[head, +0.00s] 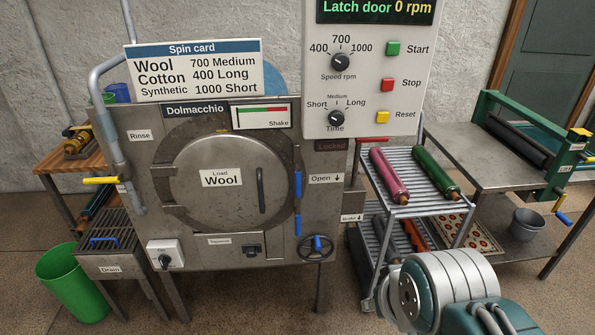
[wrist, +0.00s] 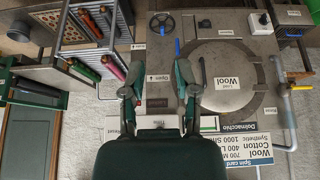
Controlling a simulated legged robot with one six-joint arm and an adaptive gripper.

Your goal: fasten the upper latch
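The closed round door (head: 222,180), labelled "Wool", is on the front of the steel machine. Blue latch bars stand upright in a line along its right edge; the upper latch (head: 298,183) sits directly above the lower one (head: 297,204). The wrist view is upside down and shows a blue bar (wrist: 178,47) beside the door (wrist: 228,75); part of the latch area is hidden behind a finger. My gripper (wrist: 158,76) is open and empty, its fingers spread in front of the panel around the "Open" label.
The control panel (head: 368,75) reads "Latch door 0 rpm". A dark "Locked" sign and a red lever (head: 371,139) are below it. A rack (head: 408,165) with colored rollers stands right of the machine. A blue-handled wheel (head: 317,246) is below the latches.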

